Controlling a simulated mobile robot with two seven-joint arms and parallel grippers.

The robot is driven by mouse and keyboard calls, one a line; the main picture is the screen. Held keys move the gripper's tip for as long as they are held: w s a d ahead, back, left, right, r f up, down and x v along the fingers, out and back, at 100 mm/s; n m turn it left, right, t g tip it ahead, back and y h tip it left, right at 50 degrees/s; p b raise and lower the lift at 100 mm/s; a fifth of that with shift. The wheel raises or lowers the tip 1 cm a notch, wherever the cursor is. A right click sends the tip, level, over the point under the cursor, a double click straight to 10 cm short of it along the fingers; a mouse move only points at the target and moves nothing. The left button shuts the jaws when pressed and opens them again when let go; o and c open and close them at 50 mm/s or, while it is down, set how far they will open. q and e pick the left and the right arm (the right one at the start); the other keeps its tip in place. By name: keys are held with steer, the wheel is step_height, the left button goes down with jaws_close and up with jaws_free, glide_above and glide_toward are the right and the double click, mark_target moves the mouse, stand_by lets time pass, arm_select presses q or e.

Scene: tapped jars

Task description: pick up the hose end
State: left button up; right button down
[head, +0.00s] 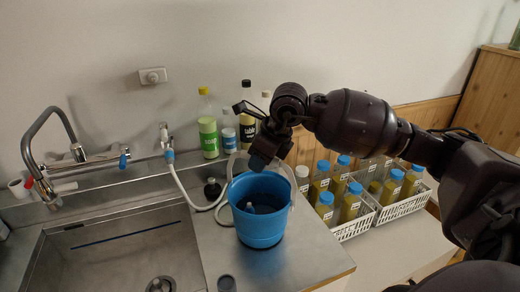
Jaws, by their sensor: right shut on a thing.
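The pale hose (183,190) runs from a blue connector (169,156) on the wall tap, loops down on the steel counter and rises behind the blue bucket (257,225). Another stretch of it arcs over the bucket's right rim. My right gripper (264,154) is above the bucket's back rim, pointing down, shut on the hose end (258,162), of which a dull blue part shows. The jaws partly hide the grip. Something small and pale is inside the bucket. My left gripper is not in view.
A sink (120,250) with a curved faucet (35,135) is at left. Green (208,130) and dark (246,115) bottles stand behind the bucket. White crates (405,205) of yellow, blue-capped jars stand at right, under my right arm.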

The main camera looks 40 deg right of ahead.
steer(key=shift+f, duration=0.2)
stand_by(0.3)
steer(key=c, duration=0.9)
jaws_free()
steer(key=shift+f, duration=0.1)
steer(key=shift+c, duration=0.2)
